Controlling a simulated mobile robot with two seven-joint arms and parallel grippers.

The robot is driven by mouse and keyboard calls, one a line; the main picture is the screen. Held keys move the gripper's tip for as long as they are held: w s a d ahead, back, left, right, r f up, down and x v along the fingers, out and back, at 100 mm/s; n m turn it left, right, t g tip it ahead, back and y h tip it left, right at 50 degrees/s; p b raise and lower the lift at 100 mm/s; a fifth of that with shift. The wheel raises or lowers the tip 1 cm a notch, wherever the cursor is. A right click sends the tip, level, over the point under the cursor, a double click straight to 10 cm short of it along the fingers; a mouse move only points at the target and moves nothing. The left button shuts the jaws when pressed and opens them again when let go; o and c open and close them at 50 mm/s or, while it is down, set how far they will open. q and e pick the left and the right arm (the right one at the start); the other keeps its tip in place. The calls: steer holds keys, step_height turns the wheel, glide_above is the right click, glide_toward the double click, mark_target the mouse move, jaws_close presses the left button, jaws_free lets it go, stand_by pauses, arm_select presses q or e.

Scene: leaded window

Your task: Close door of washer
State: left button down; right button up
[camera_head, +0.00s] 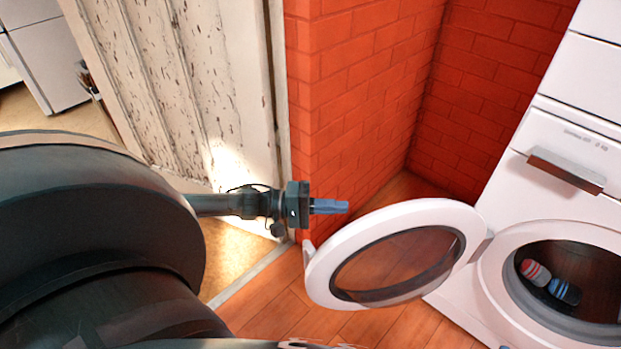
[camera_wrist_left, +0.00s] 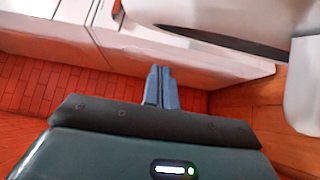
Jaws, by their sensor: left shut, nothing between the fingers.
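The washer (camera_head: 462,262) is white and stands at the right in the head view. Its round door (camera_head: 345,246) has a white rim and dark glass, and it stands wide open to the left of the drum opening (camera_head: 575,285). My left gripper (camera_head: 345,207) is shut and empty, just above and left of the door's upper rim, apart from it as far as I can tell. In the left wrist view its blue fingers (camera_wrist_left: 161,88) are together, with the white washer body (camera_wrist_left: 190,62) beyond them. My right gripper is not in view.
Rolled red and blue cloth items (camera_head: 550,282) lie in the drum. A red brick wall (camera_head: 365,80) rises behind the door. A worn white wooden door (camera_head: 180,80) stands at the left. Wooden floor (camera_head: 275,300) shows below the washer door.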

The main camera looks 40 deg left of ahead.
arm_select(q)
steer(key=shift+s+d, duration=0.6)
steer(key=shift+d, duration=0.25)
steer(key=shift+s+d, duration=0.55)
steer(key=shift+d, duration=0.25)
steer(key=shift+d+p, duration=0.1)
steer(key=shift+p, duration=0.2)
